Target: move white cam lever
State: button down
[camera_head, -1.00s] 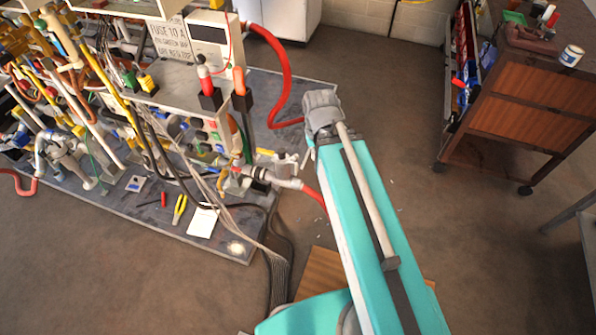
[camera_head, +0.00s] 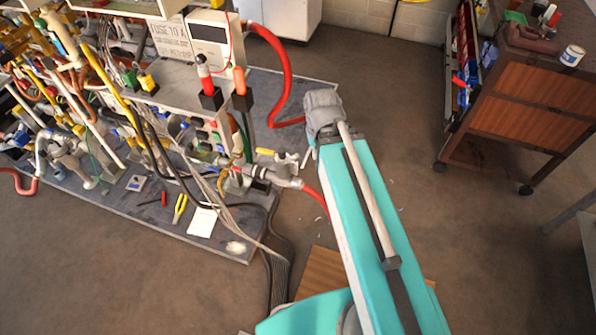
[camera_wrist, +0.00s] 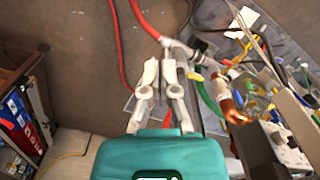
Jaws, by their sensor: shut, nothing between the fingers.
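A pale grey-white pipe fitting (camera_head: 284,178) with a small white lever-like piece (camera_head: 287,158) on top sits at the right edge of the bench in the head view. I take that piece to be the white cam lever, but it is small and not clear. The fitting shows in the wrist view (camera_wrist: 178,48), just beyond my fingertips. My gripper (camera_wrist: 161,68) has its two pale fingers close together, with nothing held between them. I cannot tell whether they touch the fitting. In the head view my arm hides most of the gripper.
A red hose (camera_head: 284,75) loops beside the fitting, and another red hose (camera_wrist: 125,50) shows in the wrist view. A yellow handle (camera_head: 264,152) is close to the fitting. Pipes and cables crowd the bench to the left. A wooden cart (camera_head: 520,110) stands right, with clear floor between.

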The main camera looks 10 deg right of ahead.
jog(key=c, duration=1)
grip_release()
jog(key=shift+w+f, duration=0.1)
jog(key=shift+f, duration=0.05)
jog(key=shift+o, duration=1)
jog(key=shift+w+f+b, duration=0.15)
jog(key=shift+f+b, duration=0.05)
jog(key=shift+b, duration=0.15)
jog(key=o, duration=0.3)
jog(key=shift+w+f+n+b, duration=0.4)
jog(key=shift+w+f+b, duration=0.2)
jog(key=shift+f+b, duration=0.3)
jog(key=n+t+y+b, duration=0.3)
jog(key=n+b, duration=0.8)
jog(key=b, duration=1.7)
send_near(296, 167)
jog(key=shift+w+d+r+g+y, duration=0.15)
jog(key=shift+d+r+g+y, duration=0.25)
jog(key=shift+d+r, duration=0.8)
jog(key=shift+a+b, duration=0.2)
jog(key=shift+b, duration=0.1)
jog(key=b+x, duration=1.2)
jog(key=x, duration=0.1)
jog(key=shift+a+f, duration=0.2)
jog(key=shift+f, duration=0.05)
